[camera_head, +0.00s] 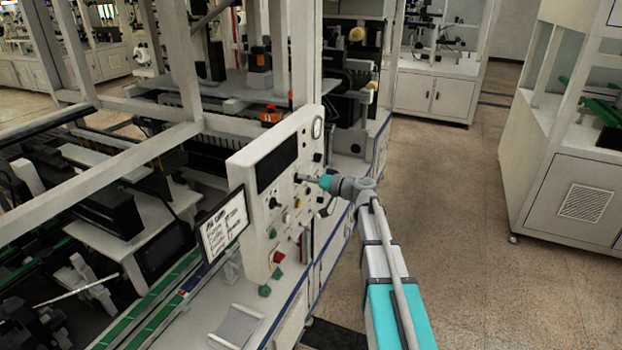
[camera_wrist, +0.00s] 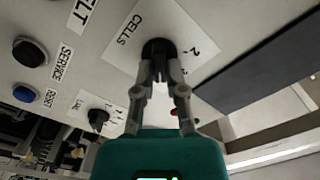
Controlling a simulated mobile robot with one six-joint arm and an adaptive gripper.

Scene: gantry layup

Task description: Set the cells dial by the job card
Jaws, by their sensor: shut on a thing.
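The cells dial (camera_wrist: 157,46) is a black round knob on a white label plate marked CELLS, with a "2" visible to its right in the wrist view. My gripper (camera_wrist: 160,68) is shut on this dial, with both fingertips at its lower side. The dial's pointer and the other numbers are hidden or unclear. In the head view my gripper (camera_head: 304,178) reaches the front of the white control panel (camera_head: 262,222) and covers the dial. The job card (camera_head: 224,222) is a white board with a dark frame left of the panel; its handwritten lines are too small to read.
In the wrist view, a black knob (camera_wrist: 27,53), a blue button (camera_wrist: 26,95) and a smaller dial (camera_wrist: 98,117) sit nearby on the panel. A red button (camera_head: 278,257) is low on the panel. Open floor (camera_head: 440,200) lies right of my arm.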

